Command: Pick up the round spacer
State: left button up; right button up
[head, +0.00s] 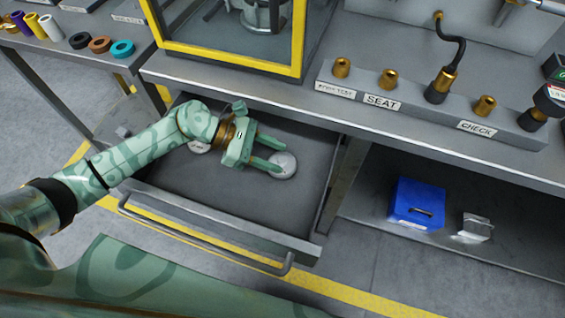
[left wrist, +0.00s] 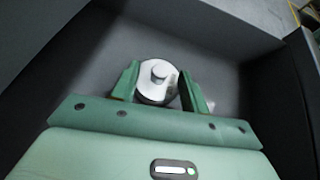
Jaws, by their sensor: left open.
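The round spacer (head: 284,165) is a silver-grey disc lying in the open drawer (head: 230,222), near its right side. In the left wrist view the spacer (left wrist: 157,88) shows a smaller round feature on its top and sits between the fingers. My left gripper (head: 277,154) is green, reaches into the drawer and is open, its fingertips at the spacer. In the left wrist view, one finger of the left gripper (left wrist: 157,78) is on each side of the disc; I cannot tell whether they touch it. My right gripper is not in view.
Another pale round piece (head: 200,146) lies in the drawer, partly hidden by my arm. Above is the bench with a yellow-framed case (head: 230,60) and a fitting rack (head: 420,105). A blue bin (head: 416,203) sits on the shelf at right.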

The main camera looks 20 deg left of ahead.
pick_arm(q)
jog(key=shift+w+d+f, duration=0.1)
jog(key=shift+d+f, duration=0.15)
jog(key=shift+d, duration=0.25)
jog(key=shift+c, duration=0.4)
grip_shut()
jog(key=shift+r, duration=0.15)
